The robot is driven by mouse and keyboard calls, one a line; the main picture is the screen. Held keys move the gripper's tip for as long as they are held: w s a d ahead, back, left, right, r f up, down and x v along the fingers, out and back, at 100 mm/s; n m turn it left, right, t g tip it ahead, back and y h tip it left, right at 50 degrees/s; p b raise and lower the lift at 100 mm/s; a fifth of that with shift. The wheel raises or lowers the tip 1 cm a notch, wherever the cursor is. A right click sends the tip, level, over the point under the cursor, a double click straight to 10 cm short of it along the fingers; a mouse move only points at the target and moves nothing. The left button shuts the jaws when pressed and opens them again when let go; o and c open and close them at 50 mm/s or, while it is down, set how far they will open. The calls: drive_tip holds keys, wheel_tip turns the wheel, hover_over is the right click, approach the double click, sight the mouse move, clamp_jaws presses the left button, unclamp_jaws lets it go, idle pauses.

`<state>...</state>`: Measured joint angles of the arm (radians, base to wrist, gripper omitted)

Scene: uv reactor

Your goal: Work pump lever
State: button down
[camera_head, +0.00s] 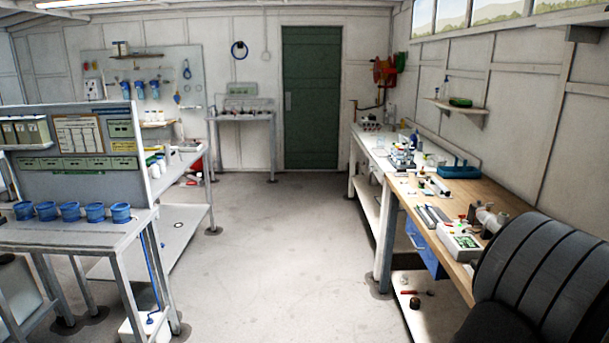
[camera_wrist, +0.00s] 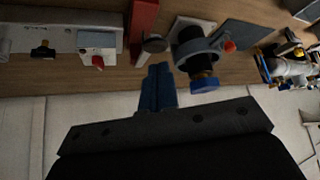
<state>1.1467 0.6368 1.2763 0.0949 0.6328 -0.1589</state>
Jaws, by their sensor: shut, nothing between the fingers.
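In the wrist view my gripper (camera_wrist: 158,85) has its two blue fingers together and empty, low in front of the wooden bench top (camera_wrist: 110,85). Just beyond the fingertips are a round grey disc (camera_wrist: 154,43) and an upright red bar (camera_wrist: 143,25). Right of them is a dark cylinder in a grey collar (camera_wrist: 195,50) with a blue knob (camera_wrist: 204,84) and a red tip. I cannot tell which part is the pump lever. The fingers appear apart from these parts. In the head view, pale fittings (camera_head: 485,217) stand on the right bench; my gripper is not visible there.
A white box with a green panel (camera_head: 460,241) stands near the bench front. Tools and bottles crowd the bench further back, with a blue rack (camera_head: 458,169). In the wrist view, a white panel with a red knob (camera_wrist: 97,62) is at left. The floor (camera_head: 270,250) is clear.

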drive_tip(key=shift+f, duration=0.15)
drive_tip(key=shift+f, duration=2.2)
drive_tip(key=shift+r, duration=2.35)
